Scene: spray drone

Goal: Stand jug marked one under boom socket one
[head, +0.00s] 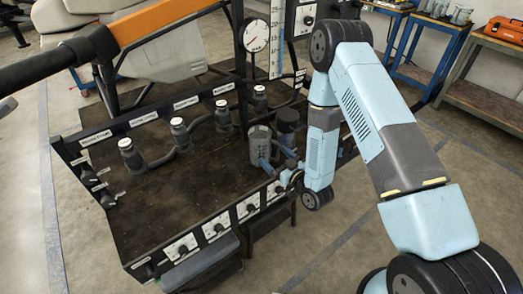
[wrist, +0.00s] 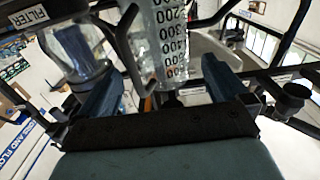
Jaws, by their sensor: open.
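A clear grey jug-like vessel (head: 260,143) stands upright on the dark deck in the head view. No number on it is readable. My gripper (head: 283,166) is low beside it, at its right; its blue fingers show there, partly hidden by my arm. In the wrist view my gripper (wrist: 162,88) is open, with nothing clearly held between the fingers. A clear graduated cylinder (wrist: 168,40), with numbers from 200 to 600, shows beyond the fingers. Several grey fittings with pale tops (head: 130,153) stand in a row under small labels; I cannot tell which is boom socket one.
A dark cylinder (head: 288,121) stands right of the vessel. A gauge (head: 256,36) and a scale tube (head: 276,40) rise behind. Knobs line the deck's front edge (head: 215,228). The orange boom (head: 155,20) crosses the upper left. The deck's front left is mostly clear.

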